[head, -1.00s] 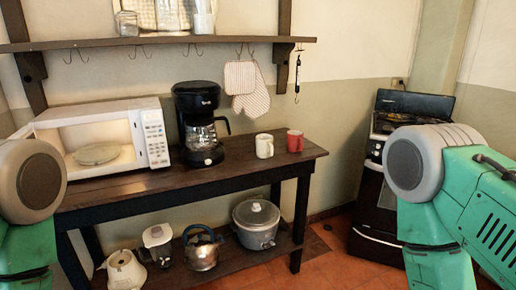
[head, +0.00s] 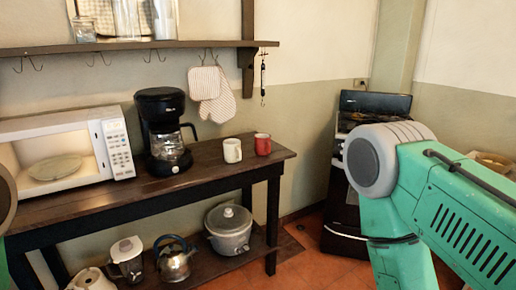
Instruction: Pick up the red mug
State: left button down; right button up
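The red mug (head: 263,144) stands upright on the dark wooden table (head: 215,174), near its right end. A white mug (head: 232,151) stands just left of it, close beside it. Neither of my grippers is in the head view. My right arm's green and grey links fill the right side, and only a sliver of my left arm shows at the left edge. Both arms are apart from the red mug.
A black coffee maker (head: 164,131) and an open white microwave (head: 65,150) stand left of the mugs. A wall shelf (head: 205,44) with hooks and mitts hangs above. A stove (head: 340,200) stands right, with open floor between.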

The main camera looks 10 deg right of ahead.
aim_at(262, 141)
jog(key=i+z, duration=0.2)
jog(key=z, duration=0.25)
jog(key=i+z, duration=0.2)
jog(key=z, duration=0.25)
jog(key=i+j+z, duration=0.1)
jog(key=z, duration=0.3)
jog(key=i+j, duration=0.05)
